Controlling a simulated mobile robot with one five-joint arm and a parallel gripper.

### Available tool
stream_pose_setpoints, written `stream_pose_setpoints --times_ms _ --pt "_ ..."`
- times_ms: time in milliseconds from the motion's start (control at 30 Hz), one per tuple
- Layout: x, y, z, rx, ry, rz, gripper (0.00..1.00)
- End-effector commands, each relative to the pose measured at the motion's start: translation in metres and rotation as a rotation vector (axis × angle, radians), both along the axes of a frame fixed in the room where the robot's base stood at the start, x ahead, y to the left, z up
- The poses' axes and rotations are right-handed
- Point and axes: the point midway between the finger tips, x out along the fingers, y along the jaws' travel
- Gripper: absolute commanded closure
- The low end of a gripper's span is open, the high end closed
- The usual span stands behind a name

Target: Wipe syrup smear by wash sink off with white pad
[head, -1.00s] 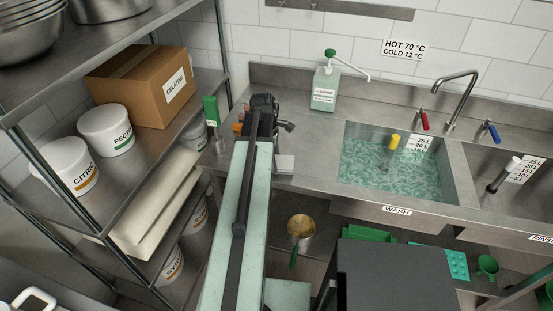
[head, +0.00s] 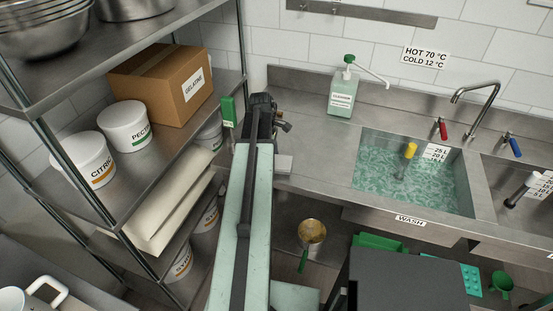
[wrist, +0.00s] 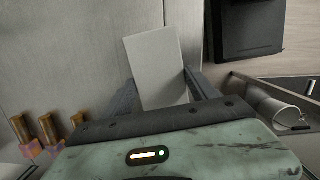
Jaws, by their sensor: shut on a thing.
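My gripper (wrist: 160,82) is shut on a white pad (wrist: 155,58), which stands out flat between the two dark fingers in the wrist view. My arm hides most of the gripper there. Whether the pad touches the counter cannot be told. I cannot make out a syrup smear in either view; my arm covers part of the counter.
A soap pump bottle (head: 341,95) stands at the back of the counter. A steel shelf with a cardboard box (head: 160,85) and white tubs (head: 125,125) is close on the left. The counter left of the sink is mostly clear.

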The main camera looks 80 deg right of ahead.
Motion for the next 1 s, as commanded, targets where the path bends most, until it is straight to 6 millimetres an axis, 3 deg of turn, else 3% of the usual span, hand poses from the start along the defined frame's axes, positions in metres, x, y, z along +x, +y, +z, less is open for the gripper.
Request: stream_pose_setpoints --times_ms 233,700,1000 --pt "-0.001 0.0 0.008 0.0 0.002 -0.001 0.65" --pt "-0.001 0.0 0.062 0.0 0.003 -0.001 0.65" --pt "-0.001 0.0 0.061 0.0 0.003 -0.001 0.65"
